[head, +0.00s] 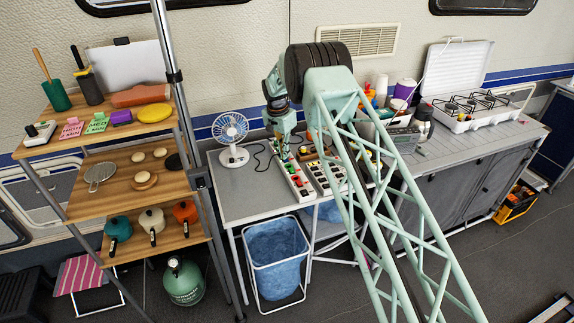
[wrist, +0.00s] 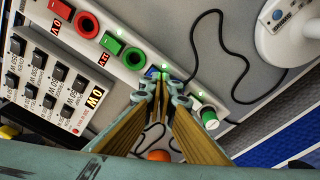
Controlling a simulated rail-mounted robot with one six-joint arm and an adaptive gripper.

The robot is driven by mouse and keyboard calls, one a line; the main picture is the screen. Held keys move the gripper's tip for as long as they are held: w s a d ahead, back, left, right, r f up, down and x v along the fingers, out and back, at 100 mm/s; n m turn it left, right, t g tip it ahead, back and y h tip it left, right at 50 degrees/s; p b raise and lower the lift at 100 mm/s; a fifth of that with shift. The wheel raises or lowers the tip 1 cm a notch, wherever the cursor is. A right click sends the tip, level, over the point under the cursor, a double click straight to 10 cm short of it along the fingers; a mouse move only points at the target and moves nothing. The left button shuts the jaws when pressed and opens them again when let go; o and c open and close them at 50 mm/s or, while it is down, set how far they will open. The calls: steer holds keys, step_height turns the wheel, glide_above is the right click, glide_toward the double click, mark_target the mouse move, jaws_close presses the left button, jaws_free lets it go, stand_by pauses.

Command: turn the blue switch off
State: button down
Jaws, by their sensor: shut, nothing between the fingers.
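In the wrist view a white switch strip (wrist: 107,50) runs diagonally across the table. The blue switch (wrist: 152,72) shows only as a small blue patch beside my fingertips; the fingers hide most of it. My gripper (wrist: 164,80) is shut and empty, its tips at the blue switch. I cannot tell whether they touch it or which way it is set. In the head view my gripper (head: 284,154) points down at the far end of the strip (head: 299,181).
A fan (head: 231,133) with a black cable stands left. Shelves (head: 150,126) stand further left.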

steer(key=shift+r+p, duration=0.7)
steer(key=shift+r, duration=2.6)
